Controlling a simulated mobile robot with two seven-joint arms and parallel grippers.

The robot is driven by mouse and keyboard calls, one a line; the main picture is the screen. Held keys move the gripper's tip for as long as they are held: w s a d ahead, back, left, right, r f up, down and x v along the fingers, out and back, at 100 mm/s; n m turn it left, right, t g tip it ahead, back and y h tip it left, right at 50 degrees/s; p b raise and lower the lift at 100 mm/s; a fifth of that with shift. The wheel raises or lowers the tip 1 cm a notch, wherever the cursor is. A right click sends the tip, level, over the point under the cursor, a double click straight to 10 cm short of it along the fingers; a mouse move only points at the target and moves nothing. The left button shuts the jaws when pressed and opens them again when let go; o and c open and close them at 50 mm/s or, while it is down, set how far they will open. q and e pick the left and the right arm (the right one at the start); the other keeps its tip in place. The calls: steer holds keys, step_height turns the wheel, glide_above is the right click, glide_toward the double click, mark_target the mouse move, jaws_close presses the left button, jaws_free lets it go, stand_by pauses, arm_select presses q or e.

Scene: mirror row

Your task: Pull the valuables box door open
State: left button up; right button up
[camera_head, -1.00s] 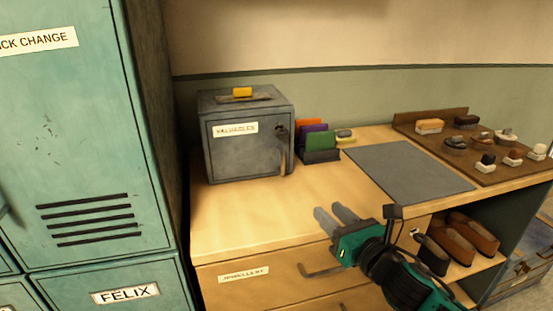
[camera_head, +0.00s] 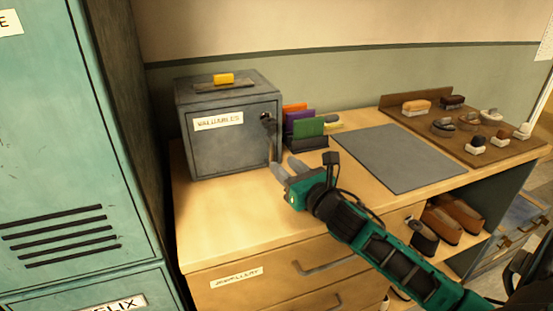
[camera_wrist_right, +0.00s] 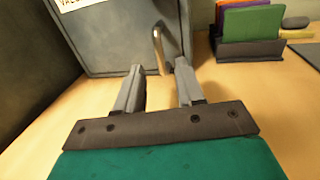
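The valuables box (camera_head: 230,140) is a grey metal box with a white label, standing on the wooden counter at the left. Its door faces front and looks shut. A key or lock (camera_head: 267,118) and a hanging handle (camera_head: 273,145) are at the door's right side. The handle also shows in the right wrist view (camera_wrist_right: 158,48), just beyond and between the fingers. My right gripper (camera_head: 285,168) is open and empty, just in front of the handle. In the right wrist view my right gripper (camera_wrist_right: 160,82) has its fingers apart. My left gripper is not in view.
A dark holder with coloured cards (camera_head: 305,128) stands right of the box. A grey mat (camera_head: 400,158) and a brown board with several brushes (camera_head: 460,125) lie further right. Drawers (camera_head: 290,275) are below; a green locker (camera_head: 75,150) stands left.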

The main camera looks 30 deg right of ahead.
mark_target(272, 156)
steer(key=shift+w+d, duration=0.1)
steer(key=shift+w, duration=2.2)
jaws_close()
